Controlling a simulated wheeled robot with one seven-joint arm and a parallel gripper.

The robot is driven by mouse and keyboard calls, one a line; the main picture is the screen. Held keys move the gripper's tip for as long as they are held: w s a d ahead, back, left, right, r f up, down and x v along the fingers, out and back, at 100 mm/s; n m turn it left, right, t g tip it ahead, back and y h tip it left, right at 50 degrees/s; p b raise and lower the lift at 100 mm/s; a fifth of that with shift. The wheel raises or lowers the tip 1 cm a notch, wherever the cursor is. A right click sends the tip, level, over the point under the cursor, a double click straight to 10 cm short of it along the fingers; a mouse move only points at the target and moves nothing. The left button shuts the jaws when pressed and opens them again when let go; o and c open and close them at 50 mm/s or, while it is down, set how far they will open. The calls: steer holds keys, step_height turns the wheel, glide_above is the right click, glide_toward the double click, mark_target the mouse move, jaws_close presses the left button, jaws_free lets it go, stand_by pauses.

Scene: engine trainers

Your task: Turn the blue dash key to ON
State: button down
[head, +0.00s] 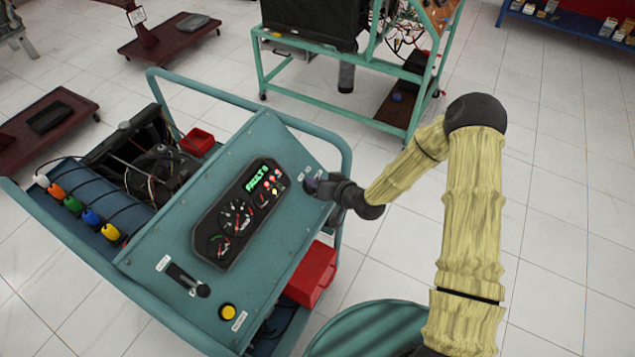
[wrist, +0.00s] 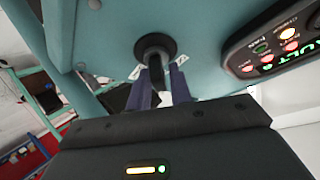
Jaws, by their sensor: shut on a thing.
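The teal dash panel (head: 165,222) of the engine trainer slopes in the middle of the head view. My gripper (head: 320,186) is at the panel's upper right edge. In the wrist view, a round black key switch (wrist: 155,45) sits on the teal panel. My gripper's two bluish-grey fingers (wrist: 161,88) reach up to it, one on each side of the dark key stem (wrist: 155,68). My gripper is shut on the key there. The key's head is mostly hidden between the fingers, so its blue colour and exact angle cannot be told.
A black lever (head: 187,279) and a yellow button (head: 227,312) are lower on the panel. A teal tube rail (head: 250,107) runs behind it. A red box (head: 313,275) is below right.

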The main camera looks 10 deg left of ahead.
steer(key=shift+s+d+f+m, duration=0.1)
steer(key=shift+s+f+m, duration=0.1)
steer(key=shift+f+m, duration=0.1)
steer(key=c, duration=1.6)
jaws_free()
steer(key=shift+o, duration=0.6)
steer(key=shift+w+r, duration=0.1)
steer(key=shift+r, duration=0.05)
steer(key=p+v, duration=0.2)
steer(key=v, duration=1.5)
steer(key=shift+r, duration=0.25)
